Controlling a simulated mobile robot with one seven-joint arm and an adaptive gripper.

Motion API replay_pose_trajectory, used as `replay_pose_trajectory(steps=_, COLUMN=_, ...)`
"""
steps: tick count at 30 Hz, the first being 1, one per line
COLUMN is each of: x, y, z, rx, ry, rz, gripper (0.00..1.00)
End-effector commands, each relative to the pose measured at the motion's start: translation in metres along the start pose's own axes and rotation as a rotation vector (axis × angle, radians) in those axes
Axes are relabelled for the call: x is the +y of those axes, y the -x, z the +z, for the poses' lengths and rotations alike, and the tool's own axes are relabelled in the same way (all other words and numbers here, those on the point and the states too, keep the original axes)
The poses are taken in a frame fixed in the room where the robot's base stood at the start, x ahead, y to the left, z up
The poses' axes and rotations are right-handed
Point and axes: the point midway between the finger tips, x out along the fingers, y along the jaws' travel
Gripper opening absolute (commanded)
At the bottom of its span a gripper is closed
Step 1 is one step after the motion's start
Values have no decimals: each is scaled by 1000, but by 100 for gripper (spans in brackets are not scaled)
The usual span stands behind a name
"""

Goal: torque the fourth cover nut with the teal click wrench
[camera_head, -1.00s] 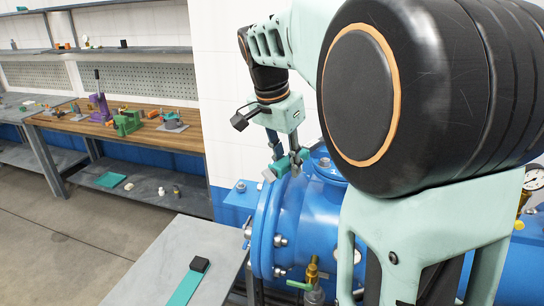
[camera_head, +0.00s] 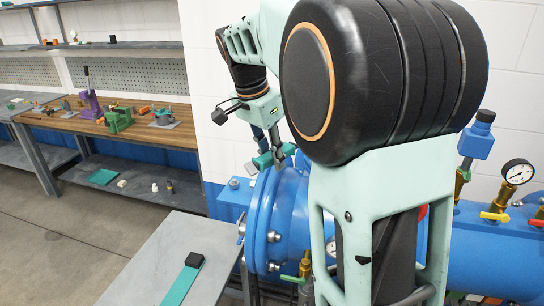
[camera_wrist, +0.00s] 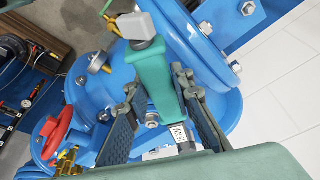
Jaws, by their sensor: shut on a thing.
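My gripper (camera_head: 275,158) is at the top of the blue flanged cover (camera_head: 262,215). In the wrist view my gripper (camera_wrist: 158,82) is shut on a teal tool with a grey block at one end, which I take for the teal click wrench (camera_wrist: 163,85). It also shows small in the head view (camera_head: 262,161). A label and a pale grey part show at its near end. A nut (camera_wrist: 152,118) lies behind it, between the fingers; I cannot tell whether they touch. Other flange nuts show (camera_head: 273,236). Which nut is the fourth I cannot tell.
A grey table (camera_head: 150,262) at front holds a teal strip with a black block (camera_head: 185,280). Blue piping with a gauge (camera_head: 517,172) and yellow-handled valve (camera_head: 494,216) stands at right. A wooden workbench (camera_head: 150,133) is behind left. My arm hides part of the piping.

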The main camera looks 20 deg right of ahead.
Motion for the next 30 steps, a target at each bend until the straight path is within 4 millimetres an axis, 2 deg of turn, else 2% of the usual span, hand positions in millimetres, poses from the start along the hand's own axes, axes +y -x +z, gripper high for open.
replay_pose_trajectory(steps=17, x=5, y=2, z=-2, rx=5, ry=31, rz=-15, gripper=0)
replay_pose_trajectory(steps=30, x=6, y=15, z=-6, rx=5, ry=31, rz=-14, gripper=0)
